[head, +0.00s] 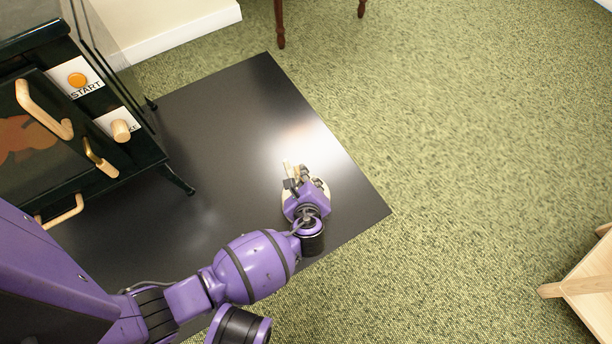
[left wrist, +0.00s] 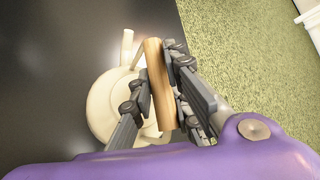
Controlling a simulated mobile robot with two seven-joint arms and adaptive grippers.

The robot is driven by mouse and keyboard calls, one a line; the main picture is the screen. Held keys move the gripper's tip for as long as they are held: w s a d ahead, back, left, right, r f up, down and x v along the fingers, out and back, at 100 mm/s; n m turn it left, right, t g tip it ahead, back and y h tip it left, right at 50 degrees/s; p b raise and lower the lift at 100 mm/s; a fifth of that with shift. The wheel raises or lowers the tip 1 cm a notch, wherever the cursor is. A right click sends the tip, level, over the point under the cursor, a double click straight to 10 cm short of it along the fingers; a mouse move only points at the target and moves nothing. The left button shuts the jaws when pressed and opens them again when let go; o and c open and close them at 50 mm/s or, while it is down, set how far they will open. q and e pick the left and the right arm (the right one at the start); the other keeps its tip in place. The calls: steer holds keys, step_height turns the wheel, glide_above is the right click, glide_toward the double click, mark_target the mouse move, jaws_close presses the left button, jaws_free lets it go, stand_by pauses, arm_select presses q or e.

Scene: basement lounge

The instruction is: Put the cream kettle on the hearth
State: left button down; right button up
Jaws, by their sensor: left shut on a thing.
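The cream kettle (left wrist: 103,108) shows in the left wrist view with its wooden handle (left wrist: 155,55) and a short spout (left wrist: 127,45). My left gripper (left wrist: 160,78) is shut on the handle, one finger on each side. In the head view the gripper (head: 297,183) hides most of the kettle (head: 324,188); a rim of the body shows. The kettle is over the right part of the glossy black hearth (head: 225,120), inside its edge. I cannot tell whether its base touches the slab. My right gripper is not in view.
A dark stove (head: 85,150) with wooden handles and a START panel stands on the hearth at the left. Green carpet (head: 450,130) lies open to the right. A pale wooden piece of furniture (head: 590,285) is at the lower right. Dark wooden legs (head: 280,25) show at the top.

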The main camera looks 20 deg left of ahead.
arm_select(q)
steer(key=shift+w+f, duration=0.15)
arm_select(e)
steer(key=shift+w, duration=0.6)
